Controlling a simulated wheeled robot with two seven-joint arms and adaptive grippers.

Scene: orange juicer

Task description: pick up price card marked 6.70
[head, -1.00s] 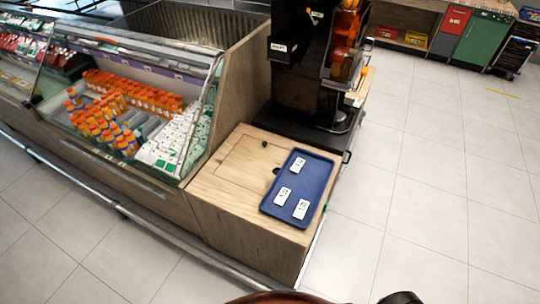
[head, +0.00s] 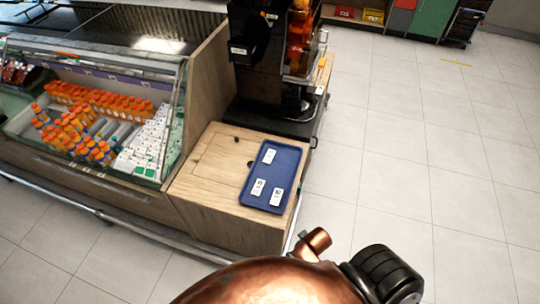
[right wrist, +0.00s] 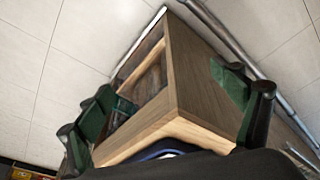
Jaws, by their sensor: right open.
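Three small white price cards lie on a blue tray (head: 286,178) in the head view: one near the far end (head: 269,156), one at the near left (head: 258,188) and one at the near right (head: 276,196). Their print is too small to read, so I cannot tell which is marked 6.70. My right gripper (right wrist: 165,82) is open and empty in the right wrist view, its dark green fingers spread wide in front of the wooden counter. A sliver of blue tray (right wrist: 160,152) shows low there; no card is visible. My left gripper is not in view.
The tray lies on a wooden counter (head: 205,180). A black juicer machine (head: 270,70) stands behind it. A glass-fronted chiller (head: 95,110) with orange bottles adjoins on the left. The tiled floor (head: 400,150) to the right is clear.

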